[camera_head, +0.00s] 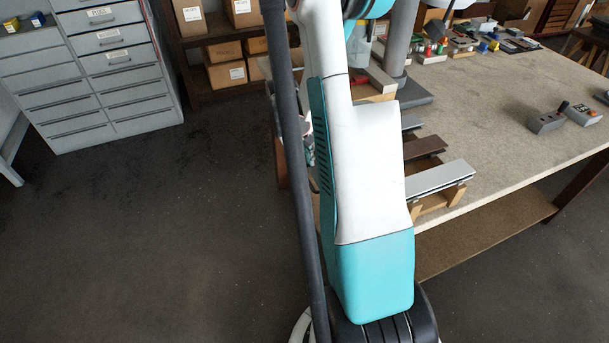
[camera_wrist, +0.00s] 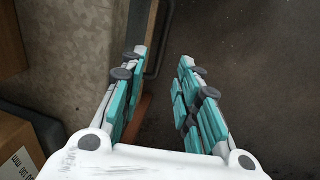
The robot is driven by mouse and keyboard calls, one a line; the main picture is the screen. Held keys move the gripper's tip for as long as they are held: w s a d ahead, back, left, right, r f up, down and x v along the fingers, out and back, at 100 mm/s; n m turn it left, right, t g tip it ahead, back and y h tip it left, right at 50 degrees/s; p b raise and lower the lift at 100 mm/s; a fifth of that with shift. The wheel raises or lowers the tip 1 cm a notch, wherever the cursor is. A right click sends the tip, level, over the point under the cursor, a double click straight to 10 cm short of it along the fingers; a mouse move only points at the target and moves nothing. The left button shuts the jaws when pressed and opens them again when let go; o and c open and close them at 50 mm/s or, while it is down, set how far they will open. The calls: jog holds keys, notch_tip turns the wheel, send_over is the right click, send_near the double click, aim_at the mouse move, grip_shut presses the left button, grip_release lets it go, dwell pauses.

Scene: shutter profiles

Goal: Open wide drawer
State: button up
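A grey metal cabinet (camera_head: 98,70) stands at the upper left of the head view. It has several shut drawers with bar handles, some with white labels; I cannot tell which one counts as the wide drawer. In the wrist view, my gripper (camera_wrist: 160,75) is open, with its teal-padded fingers apart and nothing visible between them. Past the fingertips, a dark handle-like bar (camera_wrist: 164,35) runs beside the edge of a grey-brown surface; I cannot tell what it belongs to.
A workbench (camera_head: 510,100) fills the right, with metal and wood profiles (camera_head: 440,180) near its left edge and small tools at the back. A shelf with cardboard boxes (camera_head: 226,73) stands behind. The dark floor (camera_head: 150,240) at the left is clear.

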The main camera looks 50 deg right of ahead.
aim_at(306, 176)
jog(key=f, duration=0.2)
jog(key=f+b, duration=0.1)
jog(key=f, duration=0.1)
jog(key=d+f+b, duration=0.1)
jog(key=f, duration=0.1)
jog(key=shift+s+f, duration=0.2)
jog(key=shift+s, duration=0.05)
grip_shut()
